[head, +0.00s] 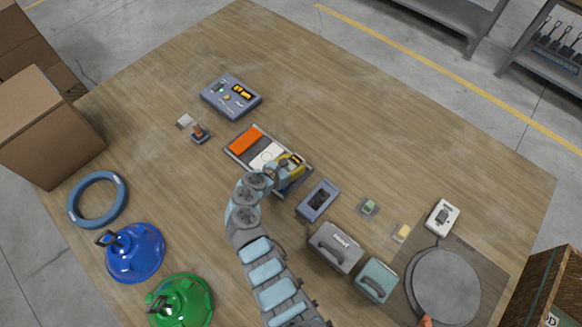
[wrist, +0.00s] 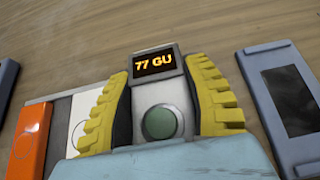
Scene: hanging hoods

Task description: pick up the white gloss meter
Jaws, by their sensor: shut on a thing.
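The gloss meter (wrist: 155,98) is a pale grey-white block with an orange "77 GU" display and a round green button, seen in the wrist view. My gripper (wrist: 160,105) is shut on it, with one yellow ribbed finger along each side. In the head view my gripper (head: 290,165) is over the right part of a tray (head: 228,152) and hides most of the meter. I cannot tell whether the meter touches the tray. The tray holds an orange panel (head: 244,139) and a white panel with a circle (head: 268,156).
A blue-grey block with a dark window (head: 318,201) lies close to the right. A grey case (head: 335,247) and a teal case (head: 376,279) stand nearer the front. A blue-grey panel box (head: 231,97) lies behind. The table's back right is clear.

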